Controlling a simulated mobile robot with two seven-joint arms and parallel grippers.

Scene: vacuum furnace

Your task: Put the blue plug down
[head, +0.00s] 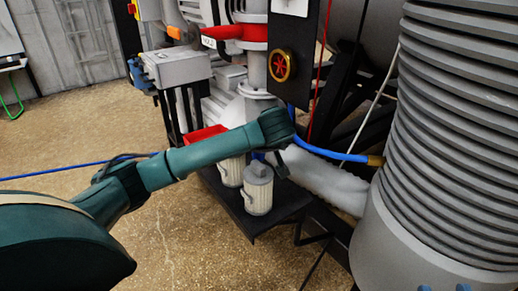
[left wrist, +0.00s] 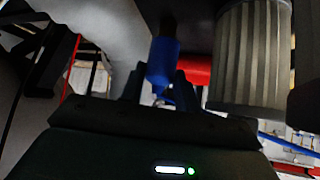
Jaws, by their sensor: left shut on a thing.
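The blue plug (left wrist: 163,60) stands between the two dark fingers of my left gripper (left wrist: 157,84) in the left wrist view. The fingers are shut on it. In the head view my teal left arm reaches in from the left, and the left gripper (head: 271,157) hangs below its wrist, partly hidden. A small bit of blue by it looks like the plug (head: 257,156). It is just above and behind a pale ribbed canister (head: 258,192). Whether the plug touches anything below is hidden. My right gripper does not show.
A second canister (head: 231,171) stands beside the first on a dark shelf (head: 246,222), with a red bin (head: 207,131) behind. A blue hose (head: 330,154) runs right to a brass fitting. A large ribbed vessel (head: 455,130) fills the right. Open floor lies left.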

